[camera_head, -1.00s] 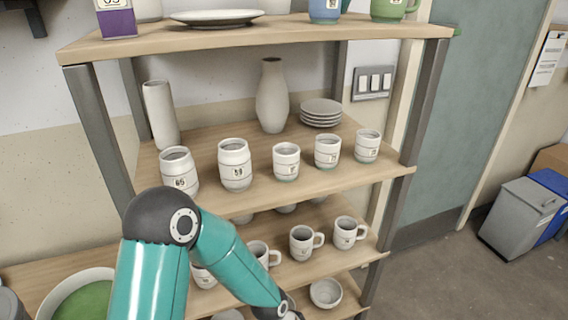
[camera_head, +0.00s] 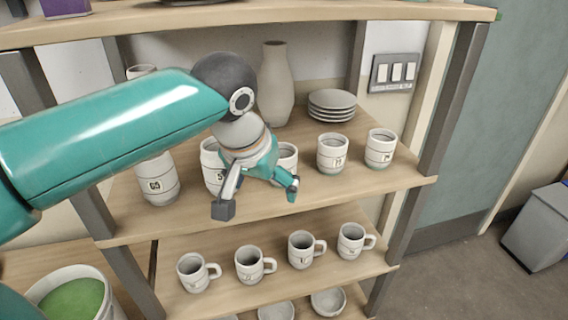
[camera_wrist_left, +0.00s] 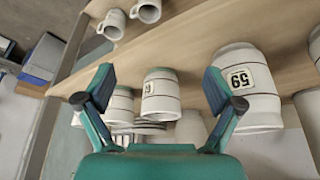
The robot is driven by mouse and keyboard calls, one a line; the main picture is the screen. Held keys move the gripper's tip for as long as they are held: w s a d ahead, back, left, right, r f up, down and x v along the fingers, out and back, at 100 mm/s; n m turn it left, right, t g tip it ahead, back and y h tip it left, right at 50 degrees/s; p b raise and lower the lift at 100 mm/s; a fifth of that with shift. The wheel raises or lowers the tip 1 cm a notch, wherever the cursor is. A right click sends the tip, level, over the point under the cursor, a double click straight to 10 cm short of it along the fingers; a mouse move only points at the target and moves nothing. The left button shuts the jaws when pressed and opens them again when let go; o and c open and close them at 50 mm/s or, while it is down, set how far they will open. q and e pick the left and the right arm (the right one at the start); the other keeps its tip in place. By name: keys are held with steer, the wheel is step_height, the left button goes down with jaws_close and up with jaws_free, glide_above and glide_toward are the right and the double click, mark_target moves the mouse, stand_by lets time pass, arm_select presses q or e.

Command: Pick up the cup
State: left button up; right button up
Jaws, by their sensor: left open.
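Several white handleless cups stand in a row on the middle shelf (camera_head: 390,185). My left gripper is open and empty in front of these cups. A larger labelled cup (camera_wrist_left: 255,110) is right of the fingers. My right gripper is not in view.
Mugs with handles (camera_head: 302,250) line the lower shelf, with bowls (camera_head: 328,302) below. A tall vase (camera_head: 275,85) and stacked plates (camera_head: 332,103) stand behind the cups. The top shelf (camera_head: 330,12) overhangs. Metal posts (camera_head: 452,95) bound the shelf sides.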

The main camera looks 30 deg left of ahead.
mark_target(282, 157)
arm_select(q)
steer(key=w, duration=0.1)
steer(key=w+a, duration=0.1)
steer(key=w, duration=0.1)
steer(key=w+p, duration=0.1)
steer(key=shift+w+a, duration=0.25)
steer(key=shift+w, duration=0.1)
steer(key=shift+w+a+r+p, duration=0.1)
steer(key=shift+w+a+p, duration=0.1)
steer(key=shift+w+p, duration=0.15)
steer(key=w, duration=0.1)
steer(key=w+p, duration=0.1)
steer(key=w+a+f, duration=0.1)
steer(key=w, duration=0.1)
steer(key=shift+w, duration=0.1)
steer(key=shift+f, duration=0.15)
steer(key=c, duration=1.2)
steer(key=shift+c, duration=1)
